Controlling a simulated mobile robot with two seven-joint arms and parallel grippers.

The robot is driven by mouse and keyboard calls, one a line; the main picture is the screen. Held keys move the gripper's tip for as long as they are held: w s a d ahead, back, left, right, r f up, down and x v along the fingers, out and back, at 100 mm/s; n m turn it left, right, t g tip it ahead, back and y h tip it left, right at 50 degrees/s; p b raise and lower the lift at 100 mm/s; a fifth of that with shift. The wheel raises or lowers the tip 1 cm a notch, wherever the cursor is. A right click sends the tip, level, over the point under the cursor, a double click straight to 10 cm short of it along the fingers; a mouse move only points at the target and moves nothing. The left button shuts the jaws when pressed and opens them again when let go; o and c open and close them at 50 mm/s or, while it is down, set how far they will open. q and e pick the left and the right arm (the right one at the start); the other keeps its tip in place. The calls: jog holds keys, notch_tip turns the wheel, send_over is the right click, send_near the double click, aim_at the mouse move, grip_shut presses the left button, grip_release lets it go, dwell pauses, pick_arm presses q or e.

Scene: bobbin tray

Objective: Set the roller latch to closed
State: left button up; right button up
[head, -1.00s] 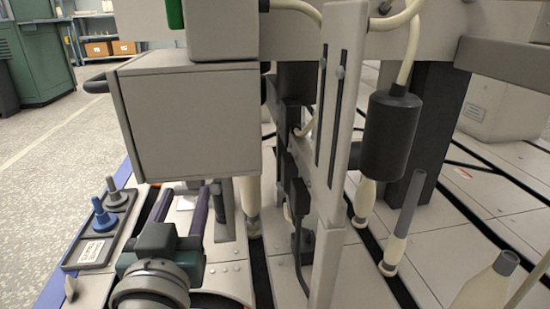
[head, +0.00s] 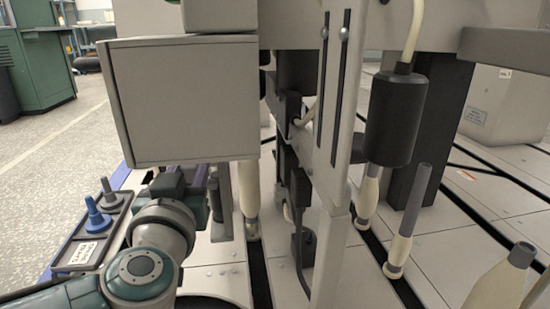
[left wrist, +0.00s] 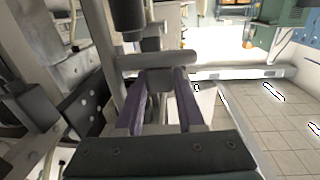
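My left gripper (head: 185,182) is low beside the machine, under the grey box-shaped housing (head: 185,105). Its purple fingers are spread apart in the left wrist view (left wrist: 160,82), with no object clearly clamped. A short grey horizontal bar (left wrist: 157,60) on a grey block lies just past or between the fingertips; it may be the roller latch, but contact cannot be told. In the head view a grey upright post (head: 221,190) stands right of the fingers. The latch's position, open or closed, cannot be read. My right gripper is not in view.
A dark tray (head: 82,252) with a blue peg (head: 96,215) and a grey peg (head: 109,190) lies left of my arm. A slotted upright plate (head: 340,110) and a hanging dark cylinder (head: 395,115) stand to the right. Pale bobbins (head: 400,245) stand on the deck.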

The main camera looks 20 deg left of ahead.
pick_arm(q)
grip_shut()
dwell(1.0)
